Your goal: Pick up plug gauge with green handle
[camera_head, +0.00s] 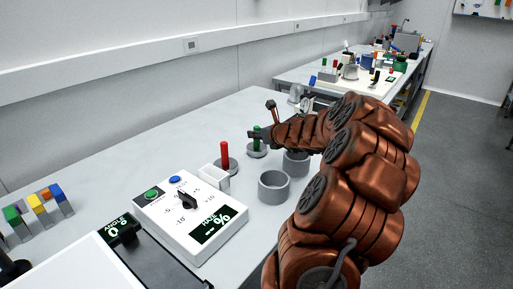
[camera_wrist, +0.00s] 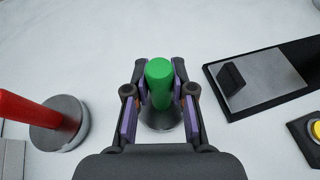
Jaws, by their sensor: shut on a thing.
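The plug gauge with green handle (camera_head: 257,136) stands upright on its round grey base on the white table, behind the red one. It also shows in the wrist view (camera_wrist: 159,82), with its base (camera_wrist: 163,118) below the handle. My gripper (camera_wrist: 160,88) is shut on the green handle, with one finger pad on each side. In the head view my gripper (camera_head: 256,136) reaches the handle from the right, and my arm hides part of the table behind it. The base appears to rest on the table; I cannot tell if it is lifted.
A red-handled plug gauge (camera_head: 225,156) stands close by, also in the wrist view (camera_wrist: 38,112). Two grey rings (camera_head: 273,187) (camera_head: 296,163) stand in front. A white control box (camera_head: 190,215) is at front left. A metal plate on a dark base (camera_wrist: 258,80) lies right in the wrist view.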

